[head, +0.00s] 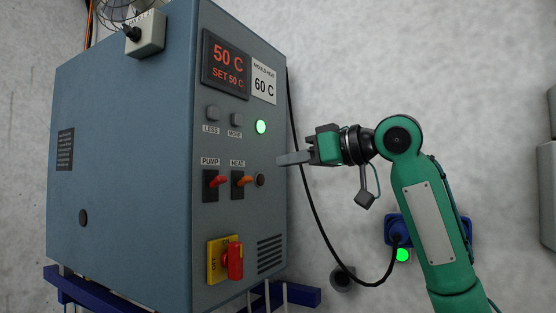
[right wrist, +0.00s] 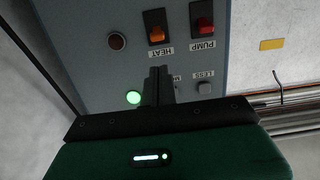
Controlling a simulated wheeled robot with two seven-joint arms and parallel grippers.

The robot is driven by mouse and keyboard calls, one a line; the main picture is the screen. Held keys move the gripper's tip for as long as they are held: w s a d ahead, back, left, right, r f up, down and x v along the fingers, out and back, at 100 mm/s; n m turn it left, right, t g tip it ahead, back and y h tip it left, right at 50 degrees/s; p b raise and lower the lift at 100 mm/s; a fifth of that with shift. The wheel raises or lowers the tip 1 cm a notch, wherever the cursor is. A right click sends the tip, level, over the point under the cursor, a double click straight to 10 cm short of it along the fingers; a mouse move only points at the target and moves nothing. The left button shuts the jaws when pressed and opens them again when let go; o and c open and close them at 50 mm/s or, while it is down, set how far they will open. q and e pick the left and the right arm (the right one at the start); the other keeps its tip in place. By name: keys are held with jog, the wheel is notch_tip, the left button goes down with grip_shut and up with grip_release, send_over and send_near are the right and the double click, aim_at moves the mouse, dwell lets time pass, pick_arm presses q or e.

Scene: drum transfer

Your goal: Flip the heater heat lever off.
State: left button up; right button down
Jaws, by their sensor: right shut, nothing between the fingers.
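The heater (head: 120,150) is a blue-grey cabinet at the left of the head view. Its orange heat lever (head: 243,182) sits on a black plate under the HEAT label, right of the red pump lever (head: 218,181). In the right wrist view the heat lever (right wrist: 157,34) and the pump lever (right wrist: 204,28) show upside down. My right gripper (head: 281,160) is shut and empty, at the panel's right edge in the head view, above and right of the heat lever and apart from it. In the right wrist view its fingers (right wrist: 158,70) point toward the HEAT label. My left gripper is not in view.
The panel has a display reading 50 C (head: 227,64), a lit green lamp (head: 261,127), a dark round knob or lamp (head: 260,180) beside the heat lever, and a red switch on a yellow plate (head: 225,260). A black cable (head: 312,200) hangs right of the cabinet.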

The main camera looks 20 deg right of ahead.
aim_at(245, 181)
jog(key=shift+p+x, duration=2.2)
jog(key=shift+x, duration=2.15)
